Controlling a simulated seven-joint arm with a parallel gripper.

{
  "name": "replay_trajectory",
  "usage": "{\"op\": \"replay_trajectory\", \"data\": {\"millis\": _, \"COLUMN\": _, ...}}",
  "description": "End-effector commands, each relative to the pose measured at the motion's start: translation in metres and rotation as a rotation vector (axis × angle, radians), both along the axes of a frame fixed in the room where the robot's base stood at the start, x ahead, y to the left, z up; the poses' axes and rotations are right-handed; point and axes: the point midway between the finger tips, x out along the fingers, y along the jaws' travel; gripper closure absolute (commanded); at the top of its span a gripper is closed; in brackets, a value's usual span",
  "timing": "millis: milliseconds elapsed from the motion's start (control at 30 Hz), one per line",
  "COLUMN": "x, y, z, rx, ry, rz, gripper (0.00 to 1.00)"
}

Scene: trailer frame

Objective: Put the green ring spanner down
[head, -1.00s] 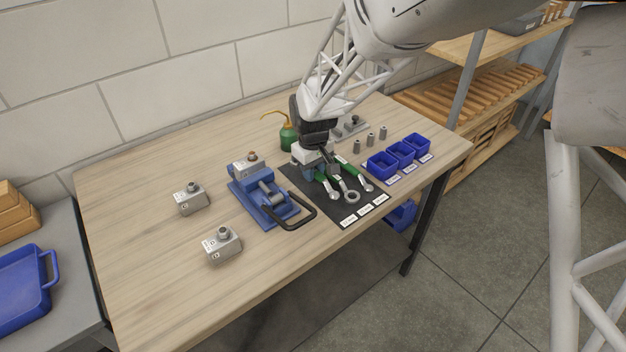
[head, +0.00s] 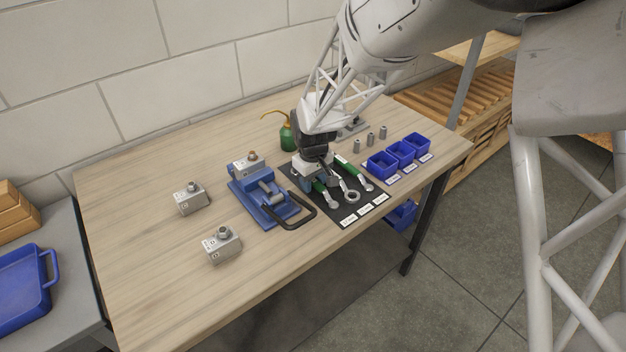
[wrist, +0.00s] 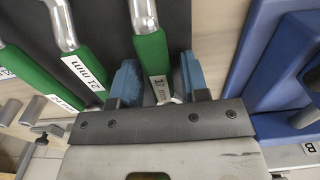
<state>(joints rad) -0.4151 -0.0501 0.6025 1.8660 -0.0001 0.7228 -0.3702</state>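Three green-handled ring spanners lie side by side on the black mat (head: 330,208). The green ring spanner nearest the vise (head: 320,187) is under my gripper (head: 312,182); its ring end points toward the mat's front labels. In the wrist view its green handle (wrist: 152,52) runs between the two blue fingers of my gripper (wrist: 160,82). The fingers look apart, with a narrow gap beside the handle. The middle spanner (wrist: 79,72), labelled 21 mm, and the third spanner (wrist: 22,68) lie to the left there. My gripper hides the near spanner's handle end.
A blue vise (head: 265,200) with a black handle stands close left of the mat. Three blue bins (head: 382,166) and small grey sockets (head: 370,139) stand to the right and behind. A green oil can (head: 287,138) is behind my gripper. The left table area is clear around the metal blocks.

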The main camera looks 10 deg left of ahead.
Motion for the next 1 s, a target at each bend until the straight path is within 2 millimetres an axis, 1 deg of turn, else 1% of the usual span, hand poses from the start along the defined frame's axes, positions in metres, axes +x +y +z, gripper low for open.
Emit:
{"op": "replay_trajectory", "data": {"millis": 367, "x": 0.0, "y": 0.0, "z": 0.001, "rx": 0.0, "ry": 0.0, "rz": 0.0, "gripper": 0.51}}
{"op": "replay_trajectory", "data": {"millis": 567, "x": 0.0, "y": 0.0, "z": 0.01, "rx": 0.0, "ry": 0.0, "rz": 0.0, "gripper": 0.51}}
{"op": "replay_trajectory", "data": {"millis": 667, "x": 0.0, "y": 0.0, "z": 0.02, "rx": 0.001, "ry": -0.001, "rz": 0.0, "gripper": 0.51}}
{"op": "replay_trajectory", "data": {"millis": 767, "x": 0.0, "y": 0.0, "z": 0.033, "rx": 0.001, "ry": -0.002, "rz": 0.0, "gripper": 0.51}}
{"op": "replay_trajectory", "data": {"millis": 1000, "x": 0.0, "y": 0.0, "z": 0.072, "rx": 0.001, "ry": -0.002, "rz": 0.0, "gripper": 0.51}}
